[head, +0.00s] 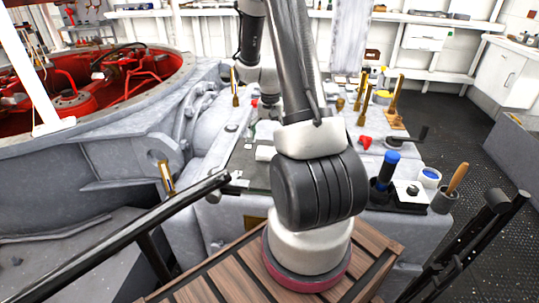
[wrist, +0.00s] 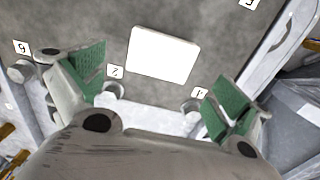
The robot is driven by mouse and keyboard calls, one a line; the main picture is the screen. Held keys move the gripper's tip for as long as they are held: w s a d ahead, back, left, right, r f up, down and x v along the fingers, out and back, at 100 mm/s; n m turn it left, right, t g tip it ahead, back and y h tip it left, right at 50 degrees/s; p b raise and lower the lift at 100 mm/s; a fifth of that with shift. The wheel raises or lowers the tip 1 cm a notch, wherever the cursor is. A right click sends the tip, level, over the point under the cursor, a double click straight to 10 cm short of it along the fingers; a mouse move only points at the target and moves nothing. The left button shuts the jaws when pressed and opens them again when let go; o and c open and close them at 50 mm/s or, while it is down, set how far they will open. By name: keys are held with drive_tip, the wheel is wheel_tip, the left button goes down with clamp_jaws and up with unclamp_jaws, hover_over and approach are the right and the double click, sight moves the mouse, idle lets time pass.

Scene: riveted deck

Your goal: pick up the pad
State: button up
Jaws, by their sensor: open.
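A plain white pad (wrist: 163,54) with rounded corners lies flat on a grey mat (wrist: 210,15) in the wrist view. In the head view, a small white patch (head: 265,153) beside my arm appears to be the same pad, partly hidden. My gripper (wrist: 155,86) is open, with green-faced fingers spread wide to the left and right. The pad shows between and beyond the fingertips, and nothing is held. I cannot tell the height of the fingers above it. In the head view my arm hides most of the gripper.
Small numbered tags (wrist: 115,71) and round metal knobs (wrist: 193,108) line the mat's edge. In the head view, a blue-handled tool (head: 386,172), a cup with a brush (head: 447,190) and brass pieces (head: 396,95) stand to the right. A dark rail (head: 150,215) crosses the left.

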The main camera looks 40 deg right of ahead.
sight(270, 150)
drive_tip(key=f, duration=0.6)
drive_tip(key=shift+w+d+f, duration=0.1)
drive_tip(key=shift+w+f, duration=0.2)
drive_tip(key=shift+f, duration=0.1)
drive_tip(key=shift+c, duration=0.2)
drive_tip(key=c, duration=0.7)
